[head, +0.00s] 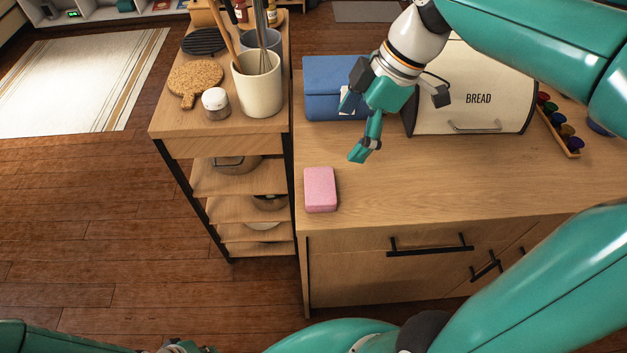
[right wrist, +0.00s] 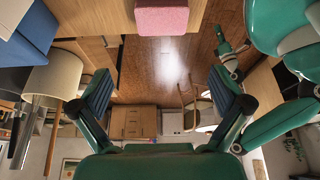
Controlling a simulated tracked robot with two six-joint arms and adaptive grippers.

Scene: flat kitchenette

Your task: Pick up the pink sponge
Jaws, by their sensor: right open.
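The pink sponge (head: 320,189) lies flat near the front left corner of the wooden counter (head: 440,190). In the right wrist view the sponge (right wrist: 162,18) shows at the top edge, partly cut off, beyond the fingertips. My right gripper (head: 353,128) is over the counter, behind and to the right of the sponge, apart from it. Its two fingers (right wrist: 161,92) are spread wide with nothing between them. What seems to be part of my left gripper shows at the bottom edge of the head view, mostly cut off; its jaws cannot be made out.
A blue box (head: 325,85) and a bread bin (head: 475,100) stand behind my right gripper. A wooden shelf cart (head: 222,143) stands left of the counter, holding a utensil crock (head: 257,90), a small jar (head: 215,104) and a cork trivet (head: 194,80). Counter right of the sponge is clear.

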